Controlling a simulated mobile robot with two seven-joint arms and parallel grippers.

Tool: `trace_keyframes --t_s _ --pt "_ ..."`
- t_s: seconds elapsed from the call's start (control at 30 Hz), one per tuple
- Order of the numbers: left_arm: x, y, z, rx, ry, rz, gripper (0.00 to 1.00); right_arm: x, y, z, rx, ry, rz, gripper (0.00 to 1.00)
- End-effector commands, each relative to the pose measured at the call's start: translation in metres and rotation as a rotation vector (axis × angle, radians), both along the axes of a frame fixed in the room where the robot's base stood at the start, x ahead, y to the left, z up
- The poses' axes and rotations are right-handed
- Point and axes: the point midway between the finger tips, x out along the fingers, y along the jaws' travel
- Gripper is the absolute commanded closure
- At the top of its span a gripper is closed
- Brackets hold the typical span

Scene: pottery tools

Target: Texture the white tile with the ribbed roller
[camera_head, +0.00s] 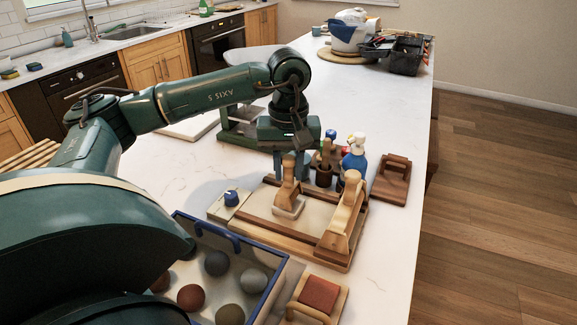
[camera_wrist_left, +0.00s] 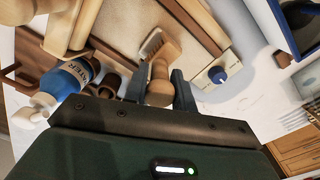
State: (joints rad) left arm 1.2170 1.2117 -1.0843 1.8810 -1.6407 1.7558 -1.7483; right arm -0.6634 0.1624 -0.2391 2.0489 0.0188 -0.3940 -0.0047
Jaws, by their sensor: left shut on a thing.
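The ribbed roller (camera_head: 288,204) has a wooden handle and a pale, ribbed working end. My left gripper (camera_head: 290,170) is shut on its handle from above. In the left wrist view the handle (camera_wrist_left: 160,82) sits between the two dark fingers, and the ribbed edge (camera_wrist_left: 152,43) shows beyond it. The roller stands upright over the pale cream tile (camera_head: 262,211) in a wooden frame (camera_head: 290,247). I cannot tell whether the ribbed end touches the tile. The tile also shows in the left wrist view (camera_wrist_left: 122,22). My right gripper is not in view.
A wooden piece (camera_head: 345,215) stands on the frame's right side. A blue-knobbed box (camera_head: 231,198) is at its left. A blue-rimmed tray (camera_head: 277,285) of clay balls and a red-brown block (camera_head: 319,293) are in front. A blue bottle (camera_head: 355,160) and tool pots stand behind.

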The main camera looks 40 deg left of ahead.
Motion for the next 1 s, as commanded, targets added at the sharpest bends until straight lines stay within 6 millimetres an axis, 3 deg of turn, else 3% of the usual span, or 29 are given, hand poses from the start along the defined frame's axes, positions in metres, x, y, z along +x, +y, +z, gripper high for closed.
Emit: trace_keyframes --t_s 0.57,1.0 --pt "0.0 -0.001 -0.007 0.0 0.0 -0.001 1.0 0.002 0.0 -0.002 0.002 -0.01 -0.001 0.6" --pt "0.003 -0.012 -0.008 0.001 0.002 -0.001 1.0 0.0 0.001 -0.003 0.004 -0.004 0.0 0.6"
